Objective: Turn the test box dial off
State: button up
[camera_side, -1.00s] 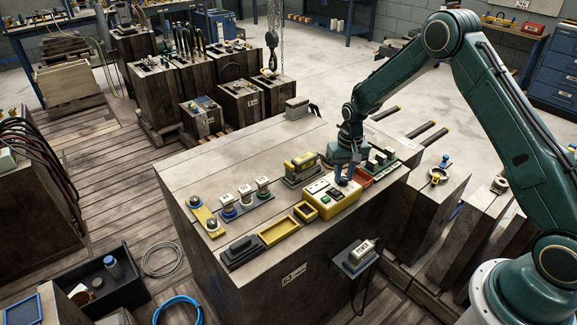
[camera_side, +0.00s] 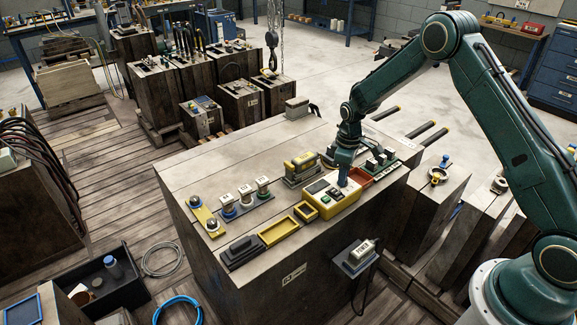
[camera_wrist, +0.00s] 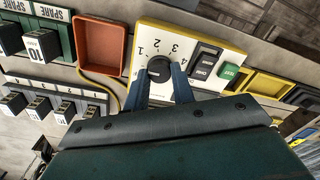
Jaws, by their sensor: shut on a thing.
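The yellow test box (camera_side: 325,209) sits on the bench near its right edge, with a white top panel (camera_wrist: 149,42). In the wrist view the panel carries a round black dial (camera_wrist: 159,69) with the numbers 1 to 4 around it. My gripper (camera_wrist: 160,78) reaches down over the panel, one blue finger on each side of the dial, and is shut on it. In the side view my gripper (camera_side: 343,178) hides the dial. I cannot make out clearly where the dial's pointer stands.
Dark switches (camera_wrist: 206,62) and a green button (camera_wrist: 229,72) sit beside the dial. An orange-red tray (camera_wrist: 100,45) adjoins the box on one side, yellow trays (camera_side: 279,231) on the other. A yellow block (camera_side: 302,165) stands close behind.

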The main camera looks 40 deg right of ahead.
jog(key=shift+r+n, duration=0.1)
jog(key=shift+n, duration=0.8)
jog(key=shift+w, duration=0.1)
jog(key=o, duration=1)
notch_tip(320, 180, up, 14)
jog(key=shift+d, duration=0.15)
